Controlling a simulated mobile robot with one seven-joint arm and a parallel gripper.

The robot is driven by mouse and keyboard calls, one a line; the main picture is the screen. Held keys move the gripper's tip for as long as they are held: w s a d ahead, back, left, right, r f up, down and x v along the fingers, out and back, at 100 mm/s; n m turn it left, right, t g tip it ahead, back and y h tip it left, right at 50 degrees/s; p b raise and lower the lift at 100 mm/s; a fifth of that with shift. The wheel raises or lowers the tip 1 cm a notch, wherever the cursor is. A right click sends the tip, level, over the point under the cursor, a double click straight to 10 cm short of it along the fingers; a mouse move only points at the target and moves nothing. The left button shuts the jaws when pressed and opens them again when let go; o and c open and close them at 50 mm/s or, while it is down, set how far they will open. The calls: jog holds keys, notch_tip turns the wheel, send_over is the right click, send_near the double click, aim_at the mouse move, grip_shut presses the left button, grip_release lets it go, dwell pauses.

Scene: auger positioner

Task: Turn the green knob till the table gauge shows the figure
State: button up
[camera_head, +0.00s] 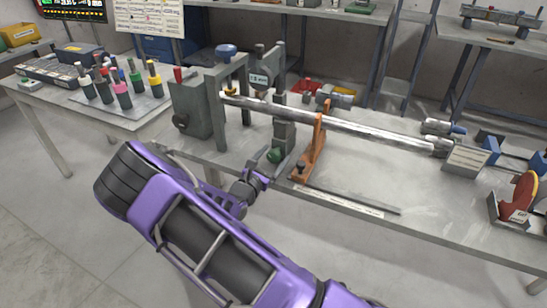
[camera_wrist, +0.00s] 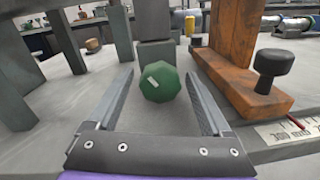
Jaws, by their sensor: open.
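The green knob (camera_head: 275,155) sits low on the front of a grey upright post on the bench. In the wrist view the green knob (camera_wrist: 160,82) is faceted, with a small pale mark on its upper left face. My gripper (camera_wrist: 160,88) is open, with one finger on each side of the knob and a gap on both sides. In the head view my gripper (camera_head: 262,174) is just in front of the knob. A small gauge with a pale display (camera_head: 259,80) is on the post above; its figure is too small to read.
An orange bracket (camera_wrist: 240,60) with a black knob (camera_wrist: 271,68) stands close right of my gripper. A long metal bar (camera_head: 340,123) runs above. A scale strip (camera_head: 338,201) lies along the bench front. A side table at left holds several coloured-handled tools (camera_head: 122,88).

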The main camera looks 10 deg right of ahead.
grip_shut()
jog(key=shift+m, duration=1.6)
grip_release()
jog(key=shift+a, duration=0.1)
jog(key=p+v, duration=0.1)
jog(key=v, duration=1.6)
jog(key=shift+s+r, duration=0.15)
jog(key=shift+r, duration=0.05)
